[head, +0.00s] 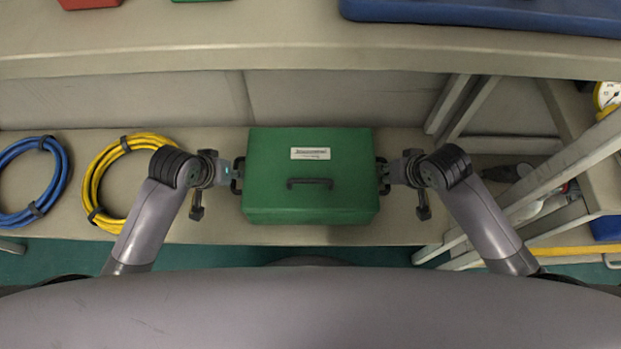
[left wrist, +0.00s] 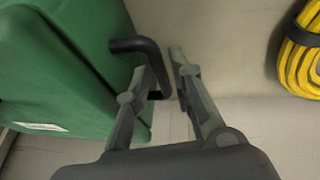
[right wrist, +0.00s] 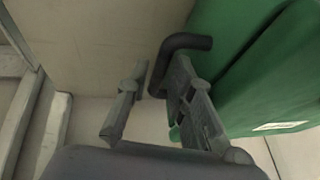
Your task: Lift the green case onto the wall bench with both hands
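The green case (head: 270,180) has a white label and a black top handle. It rests on a low beige surface in the head view, below the higher wall bench (head: 220,38). My left gripper (head: 234,172) is at the case's left side handle. In the left wrist view that black handle (left wrist: 154,62) lies between the parted fingers, nearer one finger. My right gripper (head: 385,174) is at the right side handle. In the right wrist view that handle (right wrist: 163,62) also lies between parted fingers. Neither gripper is visibly clamped on its handle.
A yellow hose coil (head: 97,172) and a blue hose coil (head: 60,182) lie left of the case. A slanted grey frame (head: 560,167) stands at the right.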

